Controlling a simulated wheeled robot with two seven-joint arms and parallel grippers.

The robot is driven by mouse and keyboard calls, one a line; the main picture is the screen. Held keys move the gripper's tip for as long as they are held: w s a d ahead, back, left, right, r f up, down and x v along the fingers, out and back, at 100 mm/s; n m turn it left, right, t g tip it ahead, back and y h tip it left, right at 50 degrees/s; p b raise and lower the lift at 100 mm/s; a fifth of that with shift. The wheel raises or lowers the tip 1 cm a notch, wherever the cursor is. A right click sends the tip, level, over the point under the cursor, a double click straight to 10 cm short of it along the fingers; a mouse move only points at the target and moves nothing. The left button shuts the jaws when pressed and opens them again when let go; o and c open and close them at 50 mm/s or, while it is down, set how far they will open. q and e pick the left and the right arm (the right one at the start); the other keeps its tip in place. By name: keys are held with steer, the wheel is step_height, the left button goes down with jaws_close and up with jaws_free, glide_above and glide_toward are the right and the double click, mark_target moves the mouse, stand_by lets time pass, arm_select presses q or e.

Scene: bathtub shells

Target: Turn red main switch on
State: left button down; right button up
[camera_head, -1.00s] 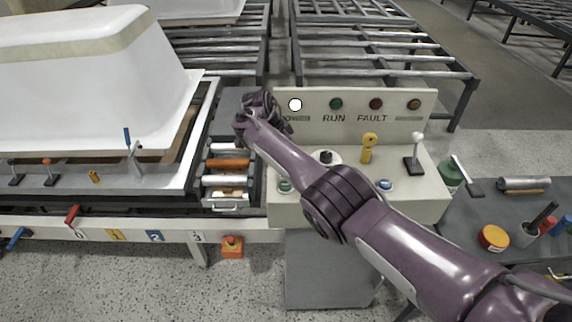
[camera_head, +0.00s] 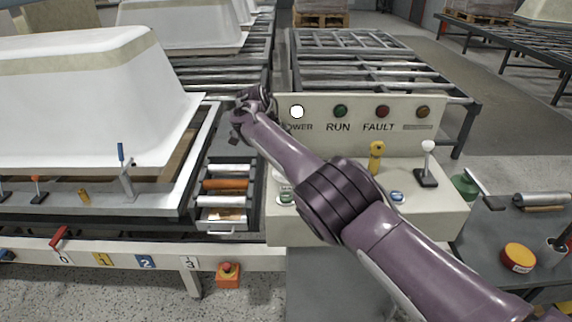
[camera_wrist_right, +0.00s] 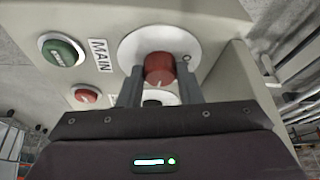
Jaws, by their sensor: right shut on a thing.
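The red main switch (camera_wrist_right: 159,67) is a round red knob on a white disc plate (camera_wrist_right: 128,52), with a MAIN label (camera_wrist_right: 100,55) beside it in the right wrist view. My right gripper (camera_wrist_right: 160,84) has one finger on each side of the knob and is shut on it. In the head view my right arm reaches across the control console (camera_head: 440,205), with its wrist beyond the console's left end; the switch is hidden there. I cannot tell the switch's on or off position. My left gripper is not in view.
A green button (camera_wrist_right: 62,52) and a smaller red knob (camera_wrist_right: 85,94) sit near the switch. On the console's back panel are a white POWER lamp (camera_head: 297,112) and RUN and FAULT lamps. A yellow key-like control (camera_head: 376,156) and a white-knobbed lever (camera_head: 427,165) stand right of my arm.

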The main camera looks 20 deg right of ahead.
steer(key=o, duration=1)
steer(key=shift+r, duration=0.1)
steer(key=v, duration=0.6)
steer(key=shift+a+r, duration=0.1)
steer(key=shift+r, duration=0.1)
steer(key=shift+a+r, duration=0.25)
steer(key=shift+r, duration=0.35)
